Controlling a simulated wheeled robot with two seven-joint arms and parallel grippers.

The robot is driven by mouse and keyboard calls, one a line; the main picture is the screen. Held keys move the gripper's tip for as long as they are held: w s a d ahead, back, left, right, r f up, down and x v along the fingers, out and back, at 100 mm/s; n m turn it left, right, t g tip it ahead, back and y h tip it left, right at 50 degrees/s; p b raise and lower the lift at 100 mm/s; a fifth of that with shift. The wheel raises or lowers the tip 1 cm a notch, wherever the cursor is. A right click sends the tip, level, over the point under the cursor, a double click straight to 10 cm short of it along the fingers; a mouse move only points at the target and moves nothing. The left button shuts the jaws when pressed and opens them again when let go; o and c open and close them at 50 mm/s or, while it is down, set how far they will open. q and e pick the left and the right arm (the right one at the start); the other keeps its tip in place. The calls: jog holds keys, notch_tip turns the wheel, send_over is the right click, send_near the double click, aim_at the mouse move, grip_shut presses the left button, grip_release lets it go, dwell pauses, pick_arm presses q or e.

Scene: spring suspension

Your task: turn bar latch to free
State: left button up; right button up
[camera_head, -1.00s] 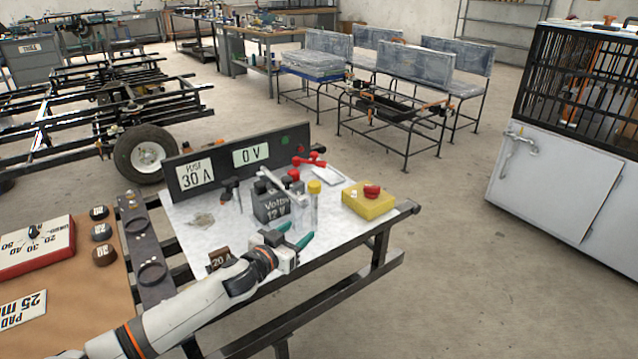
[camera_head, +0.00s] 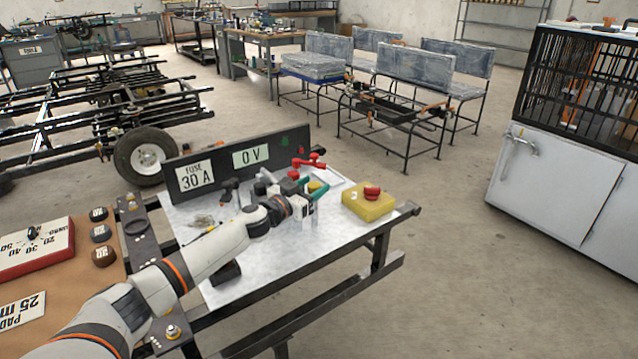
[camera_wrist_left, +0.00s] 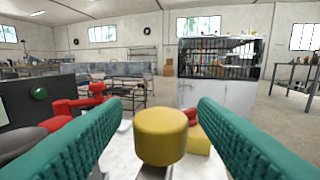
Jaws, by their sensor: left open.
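My left gripper (camera_head: 312,187) reaches over the metal-topped bench, its teal fingers open. In the left wrist view its fingers (camera_wrist_left: 160,125) stand apart on either side of a yellow round cap (camera_wrist_left: 160,134), with gaps on both sides. The same yellow cap (camera_head: 316,186) shows small between the fingers in the head view. A red lever-like part (camera_head: 308,162) is just beyond the gripper; red parts (camera_wrist_left: 85,103) also show left of the cap in the wrist view. The 12 V battery is mostly hidden behind my gripper. I cannot tell which part is the bar latch. My right gripper is not in view.
A yellow box (camera_head: 368,203) with a red button stands right of the gripper. A dark panel (camera_head: 238,164) reading 30 A and 0 V stands along the bench's back edge. Bare bench top (camera_head: 260,262) lies in front. A brown table with a red box (camera_head: 38,246) is at left.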

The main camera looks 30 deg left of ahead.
pick_arm(q)
jog(key=shift+w+d, duration=0.15)
jog(key=shift+w, duration=1.4)
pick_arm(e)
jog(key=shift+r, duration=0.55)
pick_arm(q)
jog(key=c, duration=0.8)
jog(key=shift+c, duration=0.8)
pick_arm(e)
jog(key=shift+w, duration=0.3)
